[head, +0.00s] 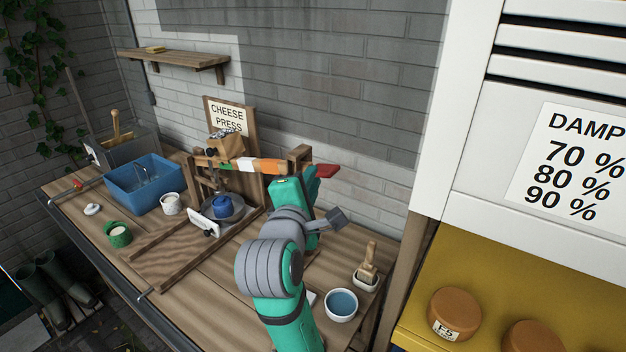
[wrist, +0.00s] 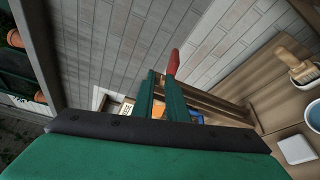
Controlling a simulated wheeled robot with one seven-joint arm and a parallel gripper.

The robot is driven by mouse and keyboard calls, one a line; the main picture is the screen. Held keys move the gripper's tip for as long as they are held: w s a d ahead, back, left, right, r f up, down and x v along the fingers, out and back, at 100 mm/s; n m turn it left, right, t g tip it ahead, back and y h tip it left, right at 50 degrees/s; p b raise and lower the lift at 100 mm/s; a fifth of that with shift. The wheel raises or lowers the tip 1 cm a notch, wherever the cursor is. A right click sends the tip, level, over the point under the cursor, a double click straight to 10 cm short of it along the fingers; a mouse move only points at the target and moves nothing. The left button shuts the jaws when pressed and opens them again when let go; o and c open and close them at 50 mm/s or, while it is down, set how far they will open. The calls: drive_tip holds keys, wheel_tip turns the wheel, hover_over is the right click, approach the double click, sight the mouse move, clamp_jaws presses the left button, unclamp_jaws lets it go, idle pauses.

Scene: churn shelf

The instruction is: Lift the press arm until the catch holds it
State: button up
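The press arm (head: 240,164) is a beam with orange, white and green bands, lying near level across the cheese press. Its red handle (head: 327,171) sticks out at the right end. A short wooden post (head: 300,154) stands by the beam near the handle; I cannot tell whether it is the catch. My gripper (head: 306,180) is at the handle end of the beam. In the wrist view, my gripper's green fingers (wrist: 160,82) are apart, with the red handle (wrist: 173,62) just beyond the right fingertip. Contact with the handle cannot be made out.
A water bowl (head: 341,305) and brush (head: 368,262) are at right. A yellow shelf (head: 418,325) bounds the right side.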

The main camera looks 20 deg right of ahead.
sight(322, 171)
drive_tip(key=d+f+n+h, duration=0.1)
drive_tip(key=f+n, duration=0.1)
drive_tip(key=f+n+g+h, duration=0.1)
drive_tip(key=f, duration=0.2)
drive_tip(key=d+f+n+g+h, duration=0.1)
drive_tip(key=f+n+h, duration=0.1)
drive_tip(key=shift+s+d+f+n, duration=0.15)
drive_tip(key=shift+d+f+n, duration=0.15)
drive_tip(key=shift+d+f, duration=0.05)
clamp_jaws()
drive_tip(key=a+f+n+h, duration=0.25)
drive_tip(key=f+n, duration=0.25)
drive_tip(key=n, duration=0.3)
drive_tip(key=w+d+r, duration=0.6)
drive_tip(key=shift+n+t, duration=0.3)
drive_tip(key=shift+t, duration=0.1)
drive_tip(key=shift+w+a+r, duration=0.1)
drive_tip(key=shift+w+r, duration=0.1)
drive_tip(key=shift+r, duration=0.55)
drive_tip(key=shift+w+a+r, duration=0.1)
drive_tip(key=shift+w+r, duration=0.05)
drive_tip(key=shift+r, duration=0.55)
drive_tip(key=shift+f, duration=0.1)
